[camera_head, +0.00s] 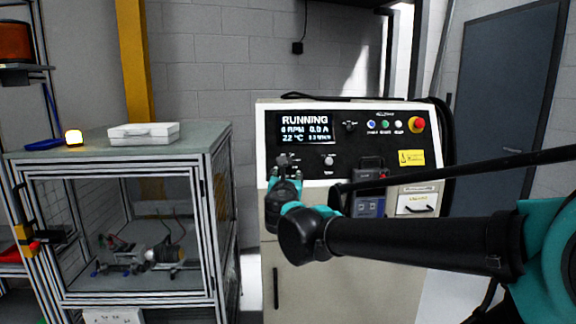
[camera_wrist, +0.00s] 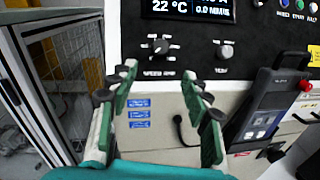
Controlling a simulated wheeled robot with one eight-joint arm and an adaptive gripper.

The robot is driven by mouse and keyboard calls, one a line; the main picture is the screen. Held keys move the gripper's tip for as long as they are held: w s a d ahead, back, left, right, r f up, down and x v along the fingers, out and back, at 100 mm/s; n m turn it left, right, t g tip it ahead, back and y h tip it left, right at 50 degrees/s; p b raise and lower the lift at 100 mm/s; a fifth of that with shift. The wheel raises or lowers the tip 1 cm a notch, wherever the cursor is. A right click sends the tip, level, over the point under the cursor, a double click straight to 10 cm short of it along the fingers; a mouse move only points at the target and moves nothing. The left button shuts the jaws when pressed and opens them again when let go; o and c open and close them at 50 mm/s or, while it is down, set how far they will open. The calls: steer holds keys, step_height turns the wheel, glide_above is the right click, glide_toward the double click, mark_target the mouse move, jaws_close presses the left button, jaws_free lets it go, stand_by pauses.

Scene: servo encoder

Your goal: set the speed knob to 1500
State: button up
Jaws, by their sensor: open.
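The control panel (camera_head: 365,150) is a black face on a beige cabinet. In the wrist view, the left knob (camera_wrist: 160,46) has a small label under it that seems to read speed. A second, similar knob (camera_wrist: 224,50) is to its right; it also shows in the head view (camera_head: 328,160). My gripper (camera_wrist: 158,75) is open and empty, its fingers apart below and in front of the left knob, not around it. In the head view my gripper (camera_head: 285,172) covers part of the left knob area. The knob's pointer setting is too small to read.
The display (camera_head: 305,128) reads RUNNING, a low RPM figure and 22 °C. A red button (camera_head: 417,125) and small coloured buttons are at upper right. A handheld pendant (camera_wrist: 262,105) hangs right of my gripper. A caged bench (camera_head: 120,225) stands left.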

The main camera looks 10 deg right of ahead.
steer(key=w+d, duration=0.2)
steer(key=w, duration=0.9)
steer(key=shift+w+d, duration=0.15)
steer(key=shift+w, duration=0.25)
jaws_close()
